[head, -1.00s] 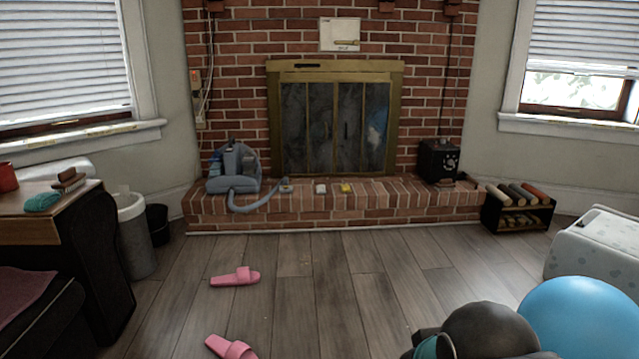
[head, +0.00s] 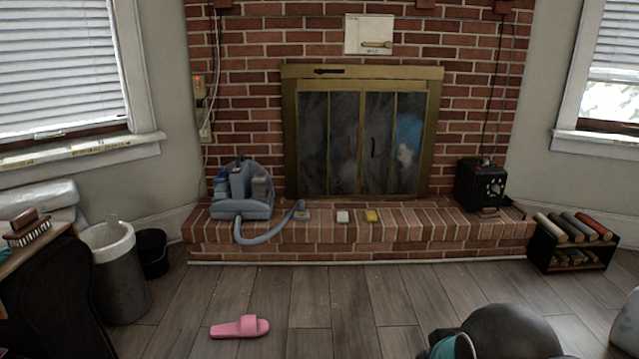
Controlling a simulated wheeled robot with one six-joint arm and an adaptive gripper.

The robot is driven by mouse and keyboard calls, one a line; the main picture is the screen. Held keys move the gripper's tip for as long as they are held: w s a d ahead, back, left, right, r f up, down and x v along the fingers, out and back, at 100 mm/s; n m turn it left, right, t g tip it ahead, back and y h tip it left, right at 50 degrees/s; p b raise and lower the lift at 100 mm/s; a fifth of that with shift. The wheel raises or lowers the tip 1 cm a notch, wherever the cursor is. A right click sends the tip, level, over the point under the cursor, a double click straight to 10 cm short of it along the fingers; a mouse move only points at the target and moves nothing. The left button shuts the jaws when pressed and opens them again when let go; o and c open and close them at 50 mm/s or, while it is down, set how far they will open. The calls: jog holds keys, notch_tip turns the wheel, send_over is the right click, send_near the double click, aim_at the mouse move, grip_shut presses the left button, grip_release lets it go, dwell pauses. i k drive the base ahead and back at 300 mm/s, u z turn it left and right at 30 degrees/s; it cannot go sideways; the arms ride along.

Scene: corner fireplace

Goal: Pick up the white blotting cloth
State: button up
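A small white block-like or folded item (head: 343,216) lies on the brick hearth (head: 460,232) in front of the fireplace, in the head view. It may be the white blotting cloth, but it is too small to tell. A small yellow item (head: 371,216) lies just to its right. A grey-blue machine (head: 242,195) stands to its left, its hose running down and up to a small head (head: 301,212) on the hearth. My gripper is not in view; only dark rounded parts that look like my arm show at the lower right.
A pink slipper (head: 240,327) lies on the wood floor. A grey bin (head: 118,270) and black bin (head: 152,253) stand at the left. A black box (head: 480,185) sits on the hearth's right end, beside a rack of rolls (head: 572,243).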

aim_at(342, 217)
jog(key=i, duration=3)
